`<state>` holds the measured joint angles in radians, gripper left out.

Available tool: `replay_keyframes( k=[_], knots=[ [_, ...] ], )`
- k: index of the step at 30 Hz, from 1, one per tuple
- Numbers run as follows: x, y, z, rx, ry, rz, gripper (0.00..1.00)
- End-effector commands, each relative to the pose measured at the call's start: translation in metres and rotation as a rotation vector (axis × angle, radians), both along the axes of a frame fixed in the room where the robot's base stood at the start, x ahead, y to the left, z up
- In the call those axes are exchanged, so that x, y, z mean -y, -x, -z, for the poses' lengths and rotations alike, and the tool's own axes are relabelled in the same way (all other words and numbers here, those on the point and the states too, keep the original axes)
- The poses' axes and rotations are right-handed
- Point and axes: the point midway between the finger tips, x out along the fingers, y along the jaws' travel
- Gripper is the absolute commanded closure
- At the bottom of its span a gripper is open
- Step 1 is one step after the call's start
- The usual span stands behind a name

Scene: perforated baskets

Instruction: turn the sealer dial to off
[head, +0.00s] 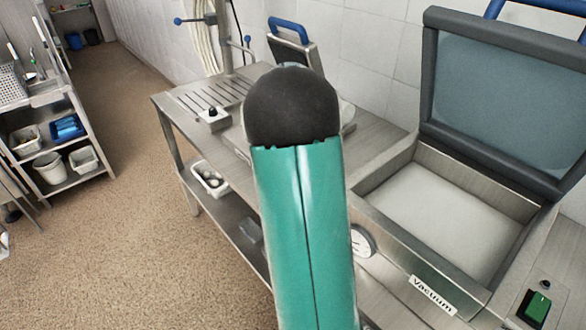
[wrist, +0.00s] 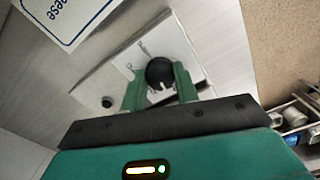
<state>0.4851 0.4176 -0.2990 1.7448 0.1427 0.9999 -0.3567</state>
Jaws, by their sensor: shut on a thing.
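The sealer dial (wrist: 161,70) is a round black knob on a pale, square plate (wrist: 184,40) in the wrist view. My gripper (wrist: 158,76) has its two green fingers on either side of the knob and is shut on it. A small mark shows at the knob's near edge, but I cannot read its setting. In the head view, my green arm covers the middle, and neither the gripper nor the held knob can be made out.
A small box with a black knob (head: 212,114) sits on the steel table.

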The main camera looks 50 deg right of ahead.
Motion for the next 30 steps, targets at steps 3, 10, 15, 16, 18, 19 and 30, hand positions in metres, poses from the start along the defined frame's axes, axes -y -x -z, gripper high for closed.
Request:
replay_keyframes(
  k=[3, 10, 15, 16, 18, 19, 30],
  knots=[
    [0.0001, 0.0002, 0.0008, -0.001, 0.000, -0.071, 0.93],
    [0.0004, 0.0004, 0.0009, -0.001, 0.000, -0.160, 0.93],
    [0.0001, 0.0002, 0.0010, -0.001, 0.000, -0.186, 0.92],
    [0.0001, 0.0002, 0.0010, -0.002, -0.001, -0.188, 0.92],
    [0.0001, 0.0002, 0.0010, -0.002, -0.001, -0.191, 0.92],
    [0.0001, 0.0002, 0.0010, -0.002, -0.001, -0.191, 0.92],
    [0.0000, 0.0002, 0.0009, -0.002, -0.001, -0.190, 0.48]
  ],
)
